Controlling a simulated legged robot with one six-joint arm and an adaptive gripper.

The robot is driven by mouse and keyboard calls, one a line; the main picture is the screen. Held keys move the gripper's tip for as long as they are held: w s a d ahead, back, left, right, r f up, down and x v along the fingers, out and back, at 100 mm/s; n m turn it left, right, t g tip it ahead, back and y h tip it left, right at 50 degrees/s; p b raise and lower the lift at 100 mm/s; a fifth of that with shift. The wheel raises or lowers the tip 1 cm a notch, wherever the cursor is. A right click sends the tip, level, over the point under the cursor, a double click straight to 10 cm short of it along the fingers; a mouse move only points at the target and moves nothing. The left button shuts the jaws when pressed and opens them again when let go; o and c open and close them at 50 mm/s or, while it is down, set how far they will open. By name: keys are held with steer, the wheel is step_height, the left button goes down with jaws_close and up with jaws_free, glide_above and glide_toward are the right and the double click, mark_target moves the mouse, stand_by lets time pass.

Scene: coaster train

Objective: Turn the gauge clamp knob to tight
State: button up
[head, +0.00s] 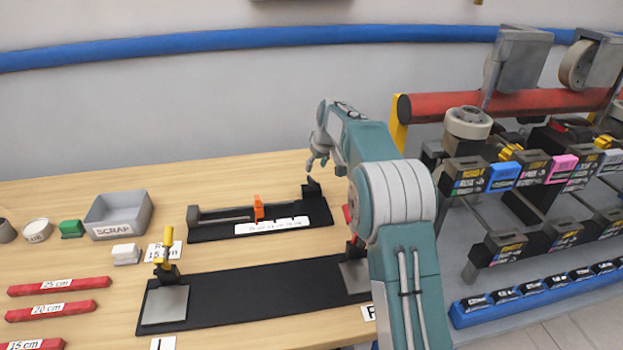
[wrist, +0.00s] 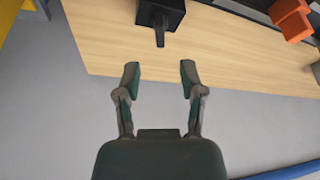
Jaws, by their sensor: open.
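The gauge (head: 205,236) is a long black base on the wooden table, with a rod, an orange slider (head: 258,208) and a white printed strip. A dark block (head: 312,190) stands at its right end. In the wrist view this block (wrist: 172,8) is at the top, with a dark bar-like knob (wrist: 160,38) sticking out toward my gripper. My gripper (wrist: 160,70) is open and empty, its fingertips apart on either side of the knob's line and short of it. In the head view my gripper (head: 318,163) hangs above the block. Tight or loose markings cannot be read.
A black fixture (head: 240,295) with grey end plates lies in front of the gauge. A grey scrap bin (head: 118,213) and red length bars (head: 58,287) are at left. A rack with a red beam (head: 500,102) stands close at right of my arm.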

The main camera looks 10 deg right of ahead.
mark_target(311, 178)
steer(key=x, duration=0.7)
jaws_close()
